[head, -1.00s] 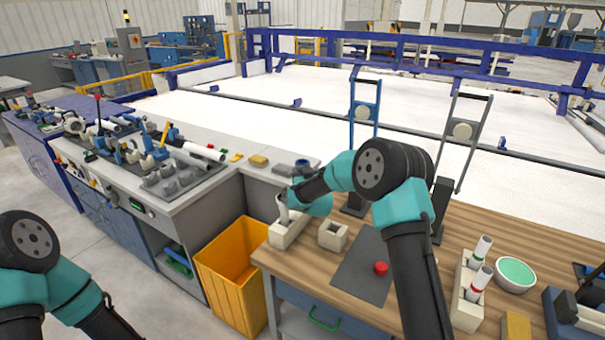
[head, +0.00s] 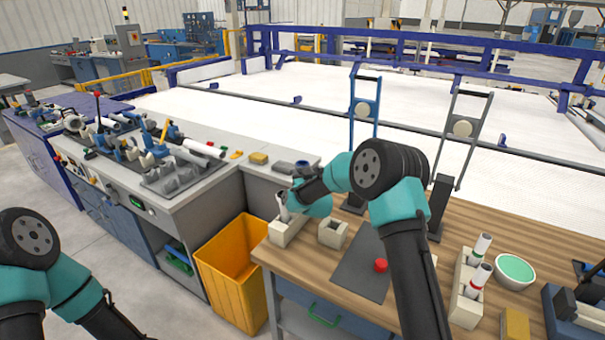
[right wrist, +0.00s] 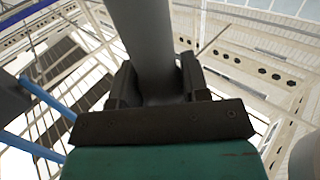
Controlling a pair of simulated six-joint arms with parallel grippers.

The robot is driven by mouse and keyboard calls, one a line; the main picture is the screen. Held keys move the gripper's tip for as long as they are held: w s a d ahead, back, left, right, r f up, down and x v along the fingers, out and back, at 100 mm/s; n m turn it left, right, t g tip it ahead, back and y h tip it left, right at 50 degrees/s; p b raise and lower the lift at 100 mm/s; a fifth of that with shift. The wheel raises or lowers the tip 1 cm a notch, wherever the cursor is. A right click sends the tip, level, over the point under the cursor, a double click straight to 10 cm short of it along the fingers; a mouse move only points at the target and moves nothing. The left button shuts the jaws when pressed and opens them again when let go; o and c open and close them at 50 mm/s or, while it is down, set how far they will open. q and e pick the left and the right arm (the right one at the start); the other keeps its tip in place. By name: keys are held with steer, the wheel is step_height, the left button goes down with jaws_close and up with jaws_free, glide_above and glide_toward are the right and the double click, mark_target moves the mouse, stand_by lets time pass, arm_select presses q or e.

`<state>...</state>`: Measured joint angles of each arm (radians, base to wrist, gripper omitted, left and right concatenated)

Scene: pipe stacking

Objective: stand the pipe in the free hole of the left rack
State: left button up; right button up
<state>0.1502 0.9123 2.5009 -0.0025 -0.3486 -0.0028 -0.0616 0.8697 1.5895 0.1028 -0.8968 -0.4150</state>
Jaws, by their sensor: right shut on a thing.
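The left rack (head: 281,238) is a pale block at the back left corner of the wooden table. A pale pipe (head: 283,212) shows upright just above this rack, beside my right gripper (head: 287,200). In the right wrist view, a grey pipe (right wrist: 143,40) runs between the dark fingers of my right gripper (right wrist: 157,85), which is shut on it. The pipe's lower end and the rack's holes are too small or hidden to tell whether the pipe is inside a hole. My left arm shows at the lower left, but its gripper is out of view.
A pale square block with an opening (head: 333,234) stands right of the left rack. Another rack (head: 465,304) holds pipes with red and green bands. A dark mat (head: 357,272) carries a red knob (head: 381,265). A yellow bin (head: 232,270) stands left of the table.

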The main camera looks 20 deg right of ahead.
steer(key=shift+f, duration=0.9)
steer(key=o, duration=1)
steer(key=s, duration=1.7)
steer(key=shift+s+a, duration=0.15)
steer(key=shift+s, duration=0.1)
